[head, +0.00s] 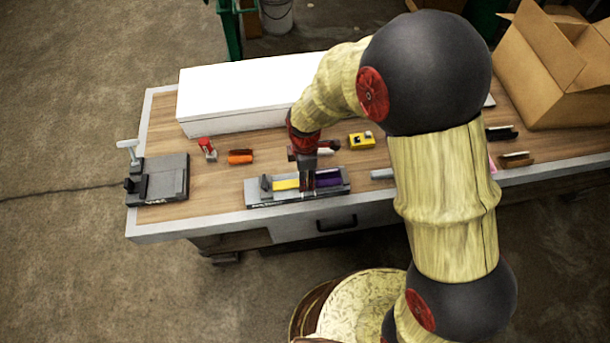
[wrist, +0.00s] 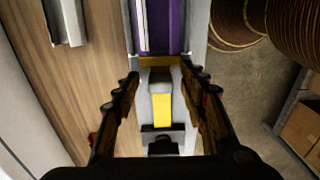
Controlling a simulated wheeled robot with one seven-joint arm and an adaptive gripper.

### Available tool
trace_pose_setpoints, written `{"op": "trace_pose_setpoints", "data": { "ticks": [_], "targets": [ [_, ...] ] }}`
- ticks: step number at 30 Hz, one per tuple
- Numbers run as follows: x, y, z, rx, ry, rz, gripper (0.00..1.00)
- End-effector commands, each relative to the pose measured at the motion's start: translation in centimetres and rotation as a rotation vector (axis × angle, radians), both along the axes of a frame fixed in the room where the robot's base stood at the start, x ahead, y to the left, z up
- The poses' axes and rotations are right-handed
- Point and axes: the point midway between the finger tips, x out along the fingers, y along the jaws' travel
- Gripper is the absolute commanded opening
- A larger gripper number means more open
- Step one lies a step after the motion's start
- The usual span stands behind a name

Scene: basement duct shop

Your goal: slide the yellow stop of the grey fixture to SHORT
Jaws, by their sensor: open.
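The grey fixture (head: 257,199) lies along the front edge of the bench. In the head view it carries a yellow part (head: 285,185) on its left and a purple strip (head: 328,179) on its right. In the wrist view, the yellow part (wrist: 162,108) sits in line below the purple strip (wrist: 163,25), with a darker yellow crosspiece (wrist: 163,62) between them. My gripper (head: 307,186) is over the fixture, pointing down. In the wrist view its open fingers (wrist: 162,95) stand on either side of the yellow part, apparently apart from it. Markings on the fixture are unreadable.
A dark grey device (head: 160,180) with a lever stands at the left end. An orange block (head: 240,157), a red piece (head: 207,148) and a yellow block (head: 361,140) lie behind the fixture. A long white box (head: 245,95) and a cardboard box (head: 545,65) stand farther back.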

Motion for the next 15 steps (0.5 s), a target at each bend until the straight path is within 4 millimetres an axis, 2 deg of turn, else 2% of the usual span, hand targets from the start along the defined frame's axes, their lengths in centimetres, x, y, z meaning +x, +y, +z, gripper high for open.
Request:
{"op": "trace_pose_setpoints", "data": {
  "ticks": [15],
  "targets": [
    [0.2, 0.0, 9.4, 0.002, -0.004, -0.001, 0.42]
  ]
}}
